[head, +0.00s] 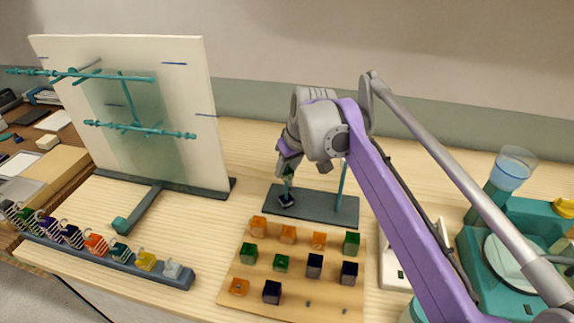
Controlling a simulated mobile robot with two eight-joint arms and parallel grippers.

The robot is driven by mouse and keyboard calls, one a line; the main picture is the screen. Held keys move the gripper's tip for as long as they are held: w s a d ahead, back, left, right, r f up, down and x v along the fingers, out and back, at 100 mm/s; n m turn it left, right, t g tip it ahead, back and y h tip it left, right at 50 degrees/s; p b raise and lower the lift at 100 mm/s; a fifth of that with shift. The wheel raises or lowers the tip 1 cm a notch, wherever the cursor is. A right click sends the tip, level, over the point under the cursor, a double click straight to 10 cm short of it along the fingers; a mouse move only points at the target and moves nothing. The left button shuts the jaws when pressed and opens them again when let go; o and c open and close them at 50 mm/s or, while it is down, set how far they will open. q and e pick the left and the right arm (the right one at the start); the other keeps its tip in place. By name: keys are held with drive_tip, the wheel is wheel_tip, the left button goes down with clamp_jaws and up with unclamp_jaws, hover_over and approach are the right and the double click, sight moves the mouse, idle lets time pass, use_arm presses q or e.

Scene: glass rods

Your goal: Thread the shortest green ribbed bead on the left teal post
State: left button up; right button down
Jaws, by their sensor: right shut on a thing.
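My right gripper (288,172) points down over the left teal post of the dark base plate (325,206). It is shut on a small bead, mostly hidden by the fingers; its colour and ribbing are hard to tell. A dark navy bead (286,200) shows low at the left post, just below the fingers. The right teal post (342,180) stands bare, partly behind my arm. Green beads stand on the wooden board: one at left (249,253), a shorter one in the middle (281,263), one at right (352,243). My left gripper is out of view.
The board (228,297) also carries orange beads (288,233) and navy beads (314,265). A white panel with teal rods (130,130) stands at left. A rail of coloured clips (120,262) lies in front. A teal tray (470,250) with a cup is at right.

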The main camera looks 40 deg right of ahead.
idle(0.4)
drive_tip(key=shift+c, duration=2.1)
unclamp_jaws()
drive_tip(key=p+v, duration=0.2)
drive_tip(key=v, duration=0.8)
drive_tip(key=shift+s+r, duration=0.25)
drive_tip(key=shift+r, duration=0.1)
drive_tip(key=shift+a, duration=0.1)
